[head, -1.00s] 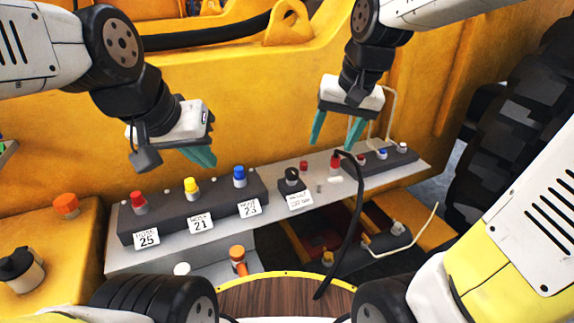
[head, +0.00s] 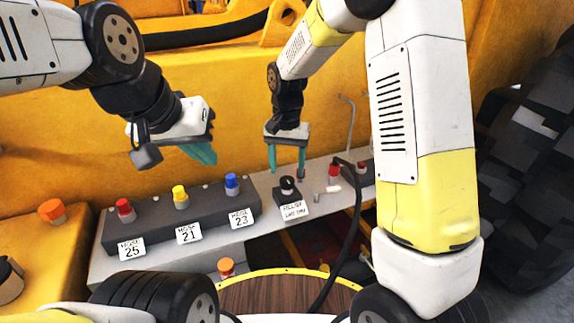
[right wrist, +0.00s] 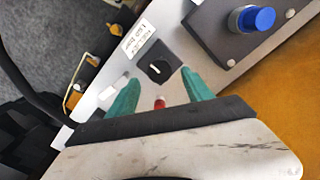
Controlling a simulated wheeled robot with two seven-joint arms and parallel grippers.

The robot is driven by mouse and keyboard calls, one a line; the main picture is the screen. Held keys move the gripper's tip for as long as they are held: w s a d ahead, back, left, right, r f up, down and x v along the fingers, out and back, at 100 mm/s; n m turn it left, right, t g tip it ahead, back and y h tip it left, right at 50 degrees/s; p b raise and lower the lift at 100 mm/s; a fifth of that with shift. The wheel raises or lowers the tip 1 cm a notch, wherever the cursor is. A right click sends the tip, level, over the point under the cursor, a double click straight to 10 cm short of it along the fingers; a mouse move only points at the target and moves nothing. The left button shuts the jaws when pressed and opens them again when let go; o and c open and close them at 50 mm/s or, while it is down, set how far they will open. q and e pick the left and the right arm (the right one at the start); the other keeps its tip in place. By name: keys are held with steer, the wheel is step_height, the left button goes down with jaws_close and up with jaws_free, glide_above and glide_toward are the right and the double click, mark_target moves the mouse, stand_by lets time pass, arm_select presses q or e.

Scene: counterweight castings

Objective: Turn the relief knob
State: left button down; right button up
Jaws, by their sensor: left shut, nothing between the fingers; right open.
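The relief knob (head: 287,183) is a black round knob on a dark block on the grey shelf, with a white label below it. It also shows in the right wrist view (right wrist: 158,70), with a pale pointer line on its top. My right gripper (head: 287,170) is open, its teal fingers pointing down, above and just behind the knob. In the right wrist view the knob lies ahead of the fingertips, roughly between them, and looks untouched. My left gripper (head: 203,154) is shut and empty, left of the knob above the numbered block.
A dark block with a red (head: 124,210), a yellow (head: 180,196) and a blue coupling (head: 232,184) stands left of the knob. A red coupling (head: 334,171) with a black hose (head: 352,225) is to the right. A small red part (right wrist: 159,103) sits between my right fingers. The yellow machine wall is behind.

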mark_target(287, 179)
steer(key=shift+f, duration=1.85)
jaws_close()
